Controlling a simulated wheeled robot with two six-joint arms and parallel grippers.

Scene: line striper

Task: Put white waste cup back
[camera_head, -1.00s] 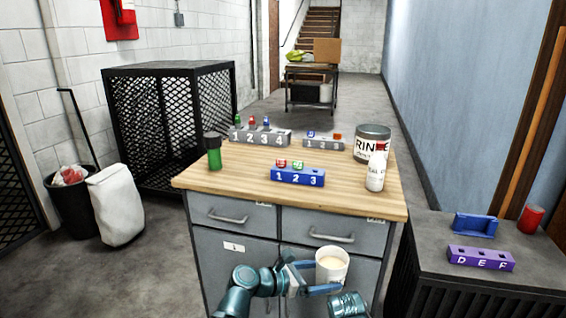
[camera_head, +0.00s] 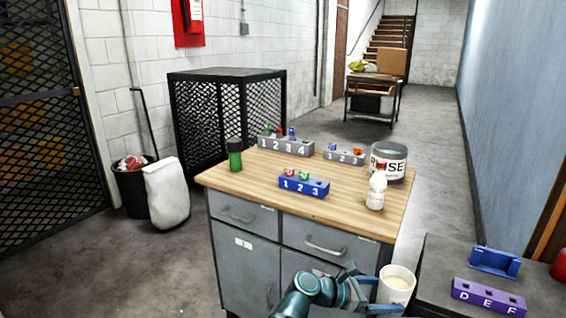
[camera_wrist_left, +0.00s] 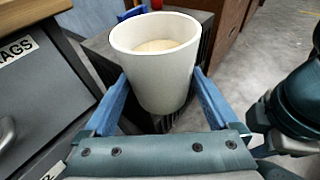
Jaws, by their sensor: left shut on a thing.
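The white waste cup (camera_head: 397,284) is upright and holds a pale cream-coloured content. It is low in front of the workbench, near the side table at right. My left gripper (camera_head: 371,287) is shut on it, one blue finger on each side. In the left wrist view the cup (camera_wrist_left: 155,62) stands between the two fingers, its open rim up. My right gripper does not show; a teal arm part is at the right edge of the wrist view.
The wooden-topped workbench (camera_head: 250,175) carries a RINSE can (camera_head: 389,165), a white bottle (camera_head: 376,192), a green bottle (camera_head: 235,158) and a blue numbered rack (camera_head: 303,185). The dark side table (camera_head: 440,265) holds a purple rack (camera_head: 488,297) and a blue holder (camera_head: 494,262). A waste bin (camera_head: 132,190) stands far left.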

